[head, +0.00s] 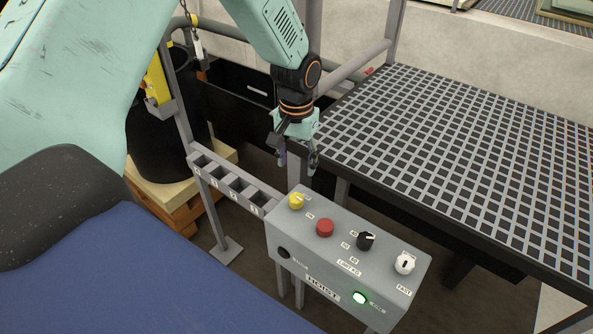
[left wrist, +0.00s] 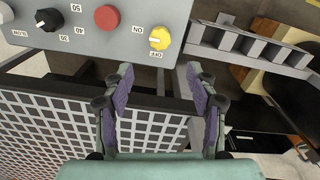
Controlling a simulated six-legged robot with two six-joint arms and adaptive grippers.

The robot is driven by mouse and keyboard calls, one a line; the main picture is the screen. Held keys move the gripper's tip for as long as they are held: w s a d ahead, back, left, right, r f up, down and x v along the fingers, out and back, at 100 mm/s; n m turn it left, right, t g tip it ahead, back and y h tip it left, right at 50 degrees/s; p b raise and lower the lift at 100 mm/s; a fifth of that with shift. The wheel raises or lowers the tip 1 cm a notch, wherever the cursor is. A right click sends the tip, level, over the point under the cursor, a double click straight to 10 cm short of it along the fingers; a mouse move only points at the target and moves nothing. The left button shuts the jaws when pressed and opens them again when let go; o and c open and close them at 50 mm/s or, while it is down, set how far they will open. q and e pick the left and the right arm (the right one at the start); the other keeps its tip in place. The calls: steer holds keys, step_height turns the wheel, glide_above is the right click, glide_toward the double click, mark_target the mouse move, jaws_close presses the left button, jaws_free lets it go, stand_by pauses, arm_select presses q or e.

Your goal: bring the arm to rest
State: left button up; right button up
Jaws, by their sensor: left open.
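My left gripper (head: 296,158) hangs from the teal arm, pointing down, above and behind the grey hoist control box (head: 334,262). Its fingers are apart and empty; in the left wrist view the two fingers (left wrist: 160,95) show with a clear gap between them. The box carries a yellow knob (head: 296,201), a red button (head: 324,228), a black knob (head: 366,241), a white knob (head: 404,263) and a lit green light (head: 360,297). The yellow knob also shows in the left wrist view (left wrist: 160,38), just beyond the fingertips. My right gripper is not in view.
A dark grated platform (head: 460,150) fills the right side. A grey rack with several square slots (head: 228,181) stands left of the box, beside a rail post (head: 208,215). A black drum (head: 150,150) on a wooden pallet (head: 178,195) is behind it.

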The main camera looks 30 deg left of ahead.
arm_select(q)
steer(key=shift+r, duration=0.2)
stand_by(0.4)
steer(key=shift+m+h, duration=0.3)
steer(key=s+d+f, duration=0.1)
steer(key=s+f, duration=0.1)
steer(key=f, duration=0.1)
steer(key=s+d+f, duration=0.2)
steer(key=s+f, duration=0.1)
steer(key=s+d+f, duration=0.1)
steer(key=s+f, duration=0.2)
steer(key=f, duration=0.1)
steer(key=shift+s+d, duration=0.25)
steer(key=shift+d, duration=0.15)
steer(key=s+d+f, duration=0.2)
steer(key=s+f, duration=0.1)
steer(key=s, duration=0.9)
steer(key=s+d+f, duration=0.1)
steer(key=s+f, duration=0.2)
steer(key=s, duration=0.9)
step_height(320, 180, down, 16)
steer(key=b, duration=1.5)
steer(key=shift+w+f+m+b, duration=0.15)
steer(key=shift+w+m+b, duration=0.15)
steer(key=shift+b, duration=0.1)
steer(key=shift+s, duration=0.1)
